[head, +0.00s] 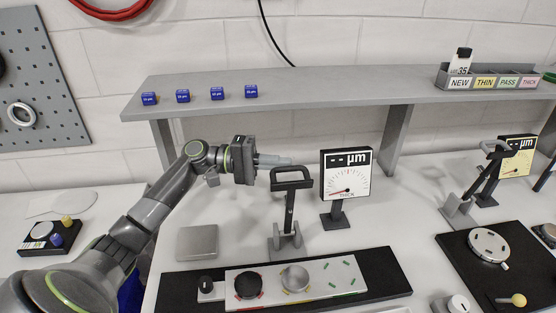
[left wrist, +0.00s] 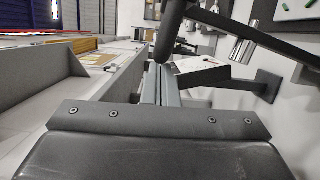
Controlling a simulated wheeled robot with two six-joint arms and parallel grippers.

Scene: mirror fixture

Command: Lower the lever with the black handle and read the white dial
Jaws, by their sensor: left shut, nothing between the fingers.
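The lever with the black handle (head: 291,180) stands raised on a grey base (head: 286,242) in the middle of the head view. The white dial (head: 346,174) stands just right of it, on a dark post. Its top strip shows dashes and "µm", its red needle points to the lower left, and "THICK" is printed low on its face. My left gripper (head: 286,160) is shut and empty, its fingertips close above the handle's loop; I cannot tell whether they touch. In the left wrist view the shut fingers (left wrist: 161,85) point at a dark bar. My right gripper is not in view.
A black board with a white plate (head: 325,280) lies in front of the lever. A grey shelf (head: 330,90) spans behind, with several blue blocks and a labelled tray (head: 490,78). A second lever and a yellow dial (head: 516,160) stand at right. A grey square pad (head: 197,242) lies left.

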